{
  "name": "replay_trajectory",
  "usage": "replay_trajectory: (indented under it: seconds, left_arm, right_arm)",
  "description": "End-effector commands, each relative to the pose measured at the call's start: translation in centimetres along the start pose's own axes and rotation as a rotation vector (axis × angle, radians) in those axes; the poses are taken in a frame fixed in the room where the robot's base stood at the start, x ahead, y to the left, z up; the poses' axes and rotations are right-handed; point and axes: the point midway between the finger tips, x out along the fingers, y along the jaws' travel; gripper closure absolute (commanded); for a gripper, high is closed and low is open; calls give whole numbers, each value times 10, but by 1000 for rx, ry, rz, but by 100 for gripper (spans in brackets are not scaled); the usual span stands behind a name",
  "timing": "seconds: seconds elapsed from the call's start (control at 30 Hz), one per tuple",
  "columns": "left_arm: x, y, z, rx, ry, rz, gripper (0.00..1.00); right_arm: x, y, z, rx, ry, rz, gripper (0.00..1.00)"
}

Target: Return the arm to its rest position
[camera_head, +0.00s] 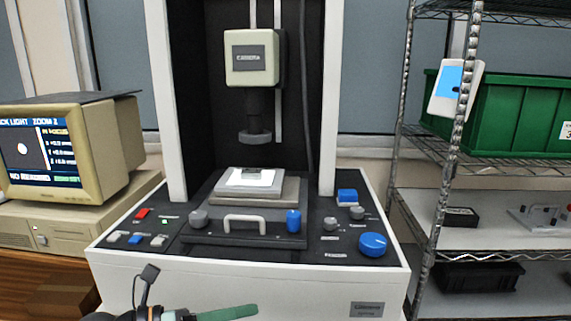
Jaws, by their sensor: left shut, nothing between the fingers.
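My left gripper (240,311) shows at the bottom edge, left of centre, in front of the measuring machine's white base. Its green fingers are shut with nothing between them and point to the right. A dark bracket with a cable stands up behind them. The rest of my left arm is mostly cut off by the lower edge. My right gripper is not in view.
The measuring machine (246,290) fills the middle, with a camera head (252,57) above its stage and knobs on its panel. A beige monitor (98,150) stands left. A wire shelf (500,238) with a green bin (525,115) stands right.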

Motion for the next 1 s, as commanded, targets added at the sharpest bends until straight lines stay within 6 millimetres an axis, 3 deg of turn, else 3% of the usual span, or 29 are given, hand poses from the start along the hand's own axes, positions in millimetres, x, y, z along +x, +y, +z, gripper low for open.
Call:
replay_trajectory:
  seconds: [0.07, 0.17, 0.27, 0.37, 0.5, 0.6, 0.7, 0.8, 0.83, 1.0]
  left_arm:
    - [7, -8, -6, -264, -152, -107, 100]
    - [2, 1, -8, -610, -358, -188, 100]
    - [-11, 31, -21, -976, -566, -211, 100]
    - [-28, 74, -57, -1354, -770, -180, 100]
    - [-52, 124, -144, -1854, -1024, -56, 100]
    - [-64, 139, -210, -2142, -1153, 52, 100]
    - [-72, 138, -276, -2394, -1253, 171, 100]
    - [-78, 126, -338, -2629, -1334, 298, 100]
    - [-83, 115, -312, -2595, -1332, 275, 100]
    - [-100, 91, -284, -2571, -1366, 263, 100]
  right_arm:
    - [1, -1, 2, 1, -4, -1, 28]
    - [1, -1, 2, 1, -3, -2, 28]
    - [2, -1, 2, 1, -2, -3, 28]
    - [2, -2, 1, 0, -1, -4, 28]
    - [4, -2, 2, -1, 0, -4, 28]
    - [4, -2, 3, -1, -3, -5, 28]
    - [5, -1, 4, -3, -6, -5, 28]
    - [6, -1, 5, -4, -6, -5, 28]
    - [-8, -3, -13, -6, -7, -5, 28]
    - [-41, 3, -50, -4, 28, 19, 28]
